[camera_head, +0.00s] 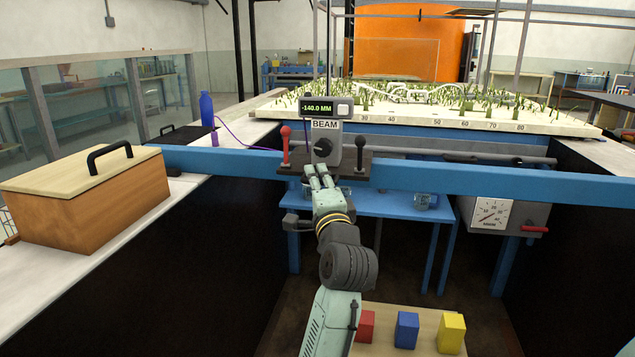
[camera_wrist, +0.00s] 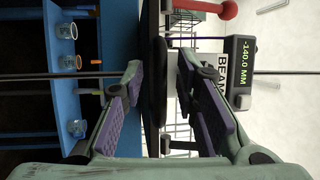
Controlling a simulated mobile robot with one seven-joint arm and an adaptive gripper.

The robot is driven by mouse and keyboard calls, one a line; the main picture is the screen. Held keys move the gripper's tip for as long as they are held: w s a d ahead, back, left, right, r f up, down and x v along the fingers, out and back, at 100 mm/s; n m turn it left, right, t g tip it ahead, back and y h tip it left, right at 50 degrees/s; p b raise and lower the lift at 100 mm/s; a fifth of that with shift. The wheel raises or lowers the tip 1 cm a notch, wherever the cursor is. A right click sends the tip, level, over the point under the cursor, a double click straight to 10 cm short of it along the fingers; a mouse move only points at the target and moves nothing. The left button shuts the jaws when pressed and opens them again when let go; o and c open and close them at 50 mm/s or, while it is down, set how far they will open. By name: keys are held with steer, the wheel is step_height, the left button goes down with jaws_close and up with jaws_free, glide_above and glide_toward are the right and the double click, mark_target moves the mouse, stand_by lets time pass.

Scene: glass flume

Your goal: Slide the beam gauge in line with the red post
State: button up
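The beam gauge (camera_head: 337,160) sits on the blue beam (camera_head: 240,163), with a dark base plate, a black knob (camera_head: 323,147) and a display reading -140.0 MM. A red-ball lever (camera_head: 286,133) stands at its left and a black-ball lever (camera_head: 360,142) at its right. My gripper (camera_head: 320,175) is in front of the gauge, just below the knob. In the wrist view my gripper (camera_wrist: 161,72) is open, fingers apart, with dark gauge parts between or behind them; contact is unclear. A red block (camera_head: 367,326), partly behind my arm, is the likeliest red post; I cannot be sure.
Blue (camera_head: 406,330) and yellow (camera_head: 451,333) blocks stand on the board at the bottom right. A dial box (camera_head: 490,214) hangs under the beam at right. The beam looks clear either side.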

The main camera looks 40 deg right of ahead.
jaws_close()
stand_by(0.6)
